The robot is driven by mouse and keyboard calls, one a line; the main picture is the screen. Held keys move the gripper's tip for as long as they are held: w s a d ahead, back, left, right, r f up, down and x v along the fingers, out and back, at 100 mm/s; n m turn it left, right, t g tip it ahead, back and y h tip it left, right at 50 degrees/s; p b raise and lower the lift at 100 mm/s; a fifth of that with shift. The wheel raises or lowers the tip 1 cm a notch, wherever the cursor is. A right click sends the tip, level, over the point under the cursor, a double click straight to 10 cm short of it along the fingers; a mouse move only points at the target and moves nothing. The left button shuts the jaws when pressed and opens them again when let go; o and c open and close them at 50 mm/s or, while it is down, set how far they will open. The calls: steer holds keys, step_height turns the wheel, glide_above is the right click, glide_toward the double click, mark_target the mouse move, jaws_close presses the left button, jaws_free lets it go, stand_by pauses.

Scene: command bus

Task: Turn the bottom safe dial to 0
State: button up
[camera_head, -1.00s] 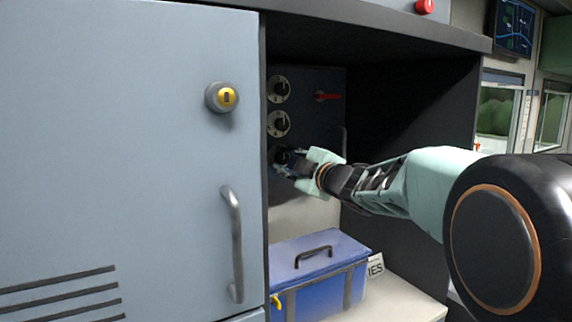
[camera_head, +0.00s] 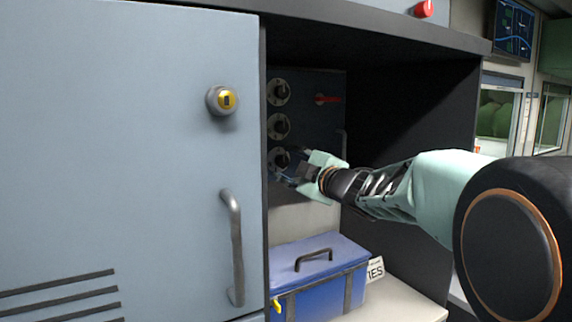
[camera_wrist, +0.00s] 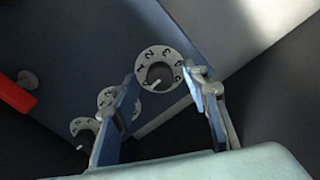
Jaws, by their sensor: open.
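The bottom safe dial (camera_head: 279,160) is a pale numbered ring with a dark knob, lowest in a column of three on the dark safe front (camera_head: 312,120). In the wrist view the dial (camera_wrist: 160,70) lies just beyond and between my fingertips, and its knob has a pale pointer. Which number it points at is too small to read surely. My gripper (camera_head: 291,168) is open just to the right of the bottom dial; in the wrist view its fingers (camera_wrist: 164,92) stand apart with nothing between them. The middle dial (camera_head: 279,126) and top dial (camera_head: 278,92) are above.
A red handle (camera_head: 328,99) sits on the safe at the upper right. A blue box (camera_head: 325,285) with a black handle stands below my gripper. A blue-grey cabinet door (camera_head: 130,150) borders the recess on the left. A dark wall closes its right side.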

steer(key=v, duration=1.1)
steer(key=shift+d, duration=0.15)
